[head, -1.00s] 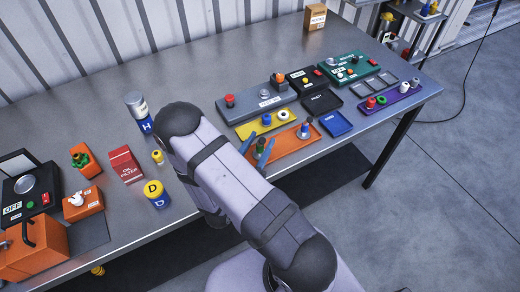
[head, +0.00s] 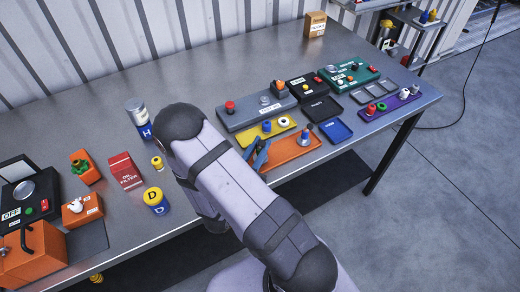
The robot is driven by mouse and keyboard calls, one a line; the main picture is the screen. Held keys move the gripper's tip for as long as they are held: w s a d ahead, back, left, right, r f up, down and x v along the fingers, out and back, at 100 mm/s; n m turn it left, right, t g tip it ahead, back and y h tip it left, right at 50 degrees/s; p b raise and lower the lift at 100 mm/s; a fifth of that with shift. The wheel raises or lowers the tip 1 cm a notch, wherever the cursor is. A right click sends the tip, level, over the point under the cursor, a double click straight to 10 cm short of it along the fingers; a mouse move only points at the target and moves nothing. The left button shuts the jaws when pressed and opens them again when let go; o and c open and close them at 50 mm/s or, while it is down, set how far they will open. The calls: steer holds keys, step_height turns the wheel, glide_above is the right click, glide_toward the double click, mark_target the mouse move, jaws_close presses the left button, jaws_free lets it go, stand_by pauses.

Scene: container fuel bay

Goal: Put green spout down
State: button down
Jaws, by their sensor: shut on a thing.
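My gripper (head: 257,154), with blue fingers, is low over the left end of the orange tray (head: 285,151). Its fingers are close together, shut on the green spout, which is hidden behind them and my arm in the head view. I cannot tell whether the spout touches the tray. A blue-and-grey spout (head: 305,134) stands upright on the same tray, to the right of my gripper.
A yellow tray (head: 251,132) with blue and white pieces lies behind the orange tray. A blue tray (head: 335,131) is empty to the right. A purple tray (head: 407,100) holds small pieces. The oil filter box (head: 125,170) stands left of my arm.

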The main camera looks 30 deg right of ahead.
steer(key=shift+r+b, duration=0.3)
steer(key=shift+r, duration=3.85)
steer(key=shift+f, duration=2.8)
steer(key=shift+f+p, duration=0.6)
steer(key=shift+f, duration=1.4)
steer(key=shift+f, duration=0.1)
steer(key=shift+f, duration=0.15)
steer(key=c, duration=1.6)
jaws_free()
